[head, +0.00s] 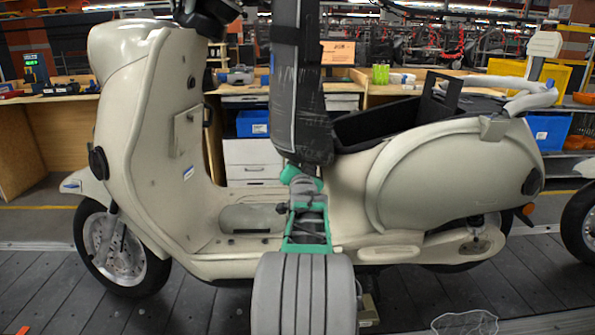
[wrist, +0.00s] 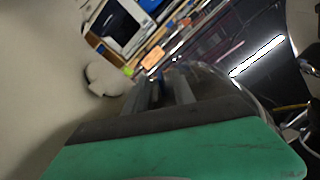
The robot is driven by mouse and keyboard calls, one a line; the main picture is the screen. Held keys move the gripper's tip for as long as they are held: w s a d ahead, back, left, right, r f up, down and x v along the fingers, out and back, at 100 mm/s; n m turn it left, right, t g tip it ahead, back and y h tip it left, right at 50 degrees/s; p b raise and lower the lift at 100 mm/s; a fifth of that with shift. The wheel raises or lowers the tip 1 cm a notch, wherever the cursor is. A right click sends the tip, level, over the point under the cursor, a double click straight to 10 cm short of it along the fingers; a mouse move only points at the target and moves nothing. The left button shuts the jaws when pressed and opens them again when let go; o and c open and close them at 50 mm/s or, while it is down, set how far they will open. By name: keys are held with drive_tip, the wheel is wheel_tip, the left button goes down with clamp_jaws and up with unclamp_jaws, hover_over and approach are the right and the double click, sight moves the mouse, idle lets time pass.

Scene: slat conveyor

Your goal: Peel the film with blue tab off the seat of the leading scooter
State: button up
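The cream scooter (head: 400,185) stands side-on across the head view, front wheel at left. Its black seat (head: 300,100) appears tipped up on end, with pale glossy streaks like clear film on it. A glossy dark surface with a bright reflection, probably the seat (wrist: 250,85), fills the right of the wrist view.
A crumpled clear sheet (head: 465,322) lies on the dark slat conveyor (head: 200,300) at the lower right. Another scooter's wheel (head: 580,225) shows at the right edge. Workbenches with drawers (head: 252,160) and blue bins (head: 548,132) stand behind. The scooter's handlebar rises at upper left.

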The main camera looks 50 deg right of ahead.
drive_tip(key=shift+w+d, duration=0.15)
drive_tip(key=shift+w, duration=0.05)
drive_tip(key=shift+c, duration=0.5)
clamp_jaws()
